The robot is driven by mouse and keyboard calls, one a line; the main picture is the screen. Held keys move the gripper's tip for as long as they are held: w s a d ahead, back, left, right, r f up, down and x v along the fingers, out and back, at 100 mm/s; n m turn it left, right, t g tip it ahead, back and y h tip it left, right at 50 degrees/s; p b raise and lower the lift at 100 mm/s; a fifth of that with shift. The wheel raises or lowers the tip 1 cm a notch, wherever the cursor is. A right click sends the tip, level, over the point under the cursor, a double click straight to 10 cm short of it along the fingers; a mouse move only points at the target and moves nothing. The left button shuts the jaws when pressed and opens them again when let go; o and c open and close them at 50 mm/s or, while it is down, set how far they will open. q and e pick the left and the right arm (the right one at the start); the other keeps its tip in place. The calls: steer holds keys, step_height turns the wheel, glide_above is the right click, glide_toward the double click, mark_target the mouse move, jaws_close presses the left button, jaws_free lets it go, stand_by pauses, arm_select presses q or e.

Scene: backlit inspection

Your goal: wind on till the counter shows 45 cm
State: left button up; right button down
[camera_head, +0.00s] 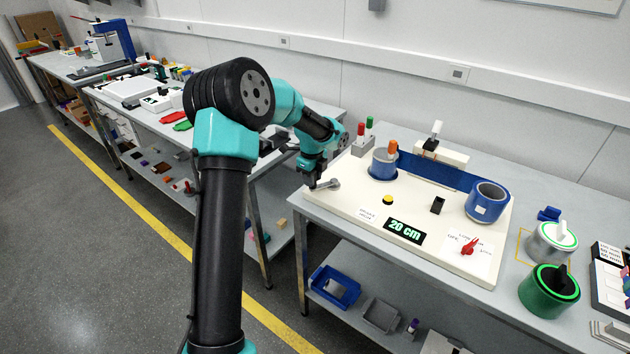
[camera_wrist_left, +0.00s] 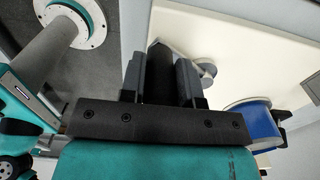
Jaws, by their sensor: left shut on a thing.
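The counter (camera_head: 404,230) on the front of the cream board (camera_head: 345,205) reads 20 cm in green. My left gripper (camera_head: 313,184) is at the board's left corner, shut on the dark crank handle (camera_wrist_left: 158,72). The handle stands between its fingers in the left wrist view. The grey crank arm (camera_head: 328,184) runs right from there. My right gripper is out of view.
A red lever (camera_head: 469,246), a yellow button (camera_head: 387,199) and a black block (camera_head: 437,205) are on the board. A green pot (camera_head: 549,291) and a grey pot (camera_head: 551,243) stand right of it. Red and green pegs (camera_head: 364,138) stand behind the left corner.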

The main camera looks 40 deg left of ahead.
arm_select(q)
steer(key=shift+w+r, duration=0.1)
steer(key=shift+w+a, duration=1.05)
steer(key=shift+a, duration=0.15)
steer(key=shift+w+a, duration=0.1)
steer(key=shift+w+a, duration=0.35)
steer(key=shift+w, duration=0.35)
steer(key=shift+w+a, duration=0.3)
steer(key=shift+w, duration=0.4)
steer(key=shift+w, duration=1.75)
